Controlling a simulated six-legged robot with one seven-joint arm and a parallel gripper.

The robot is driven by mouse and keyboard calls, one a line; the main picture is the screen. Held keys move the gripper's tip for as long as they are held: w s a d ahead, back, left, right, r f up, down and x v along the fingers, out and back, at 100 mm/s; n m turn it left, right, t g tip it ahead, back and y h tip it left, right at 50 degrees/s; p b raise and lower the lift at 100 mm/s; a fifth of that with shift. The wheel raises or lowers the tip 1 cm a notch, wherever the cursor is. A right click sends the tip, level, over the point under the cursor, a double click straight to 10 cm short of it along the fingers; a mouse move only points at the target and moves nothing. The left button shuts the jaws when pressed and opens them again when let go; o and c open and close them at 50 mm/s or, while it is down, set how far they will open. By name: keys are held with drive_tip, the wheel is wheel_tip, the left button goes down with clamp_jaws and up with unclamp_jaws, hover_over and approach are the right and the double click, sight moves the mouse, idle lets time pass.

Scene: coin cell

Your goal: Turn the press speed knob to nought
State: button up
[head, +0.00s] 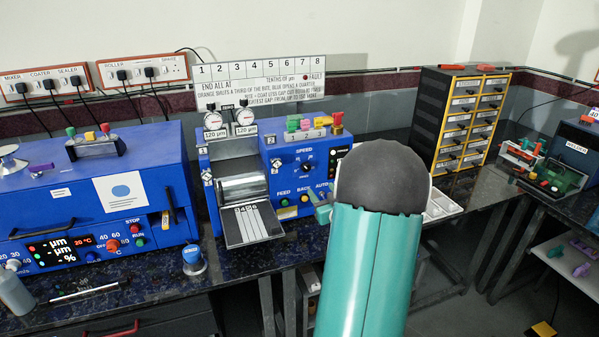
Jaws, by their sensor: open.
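The SPEED knob (307,168) is a small dark knob on the blue front panel of the press (284,180), under the word SPEED. Its pointer is too small to read. My gripper (320,207) shows only as a small teal piece at the left edge of my arm, low in front of the panel near AUTO. It is open and apart from the knob, below and to the right of it. My arm's large teal link and dark rounded joint hide the rest of the gripper and the panel's right side.
FEED (284,202) and BACK (304,198) buttons sit below the knob. Coloured blocks and a red button (337,118) stand on the press top. A blue coater (90,190) is left, a drawer cabinet (460,118) right. A blue-lidded jar (193,259) stands on the bench.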

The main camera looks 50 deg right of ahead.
sight(307, 169)
drive_tip(key=x, duration=1.3)
drive_tip(key=shift+d, duration=0.4)
drive_tip(key=shift+c, duration=0.2)
drive_tip(key=c, duration=0.9)
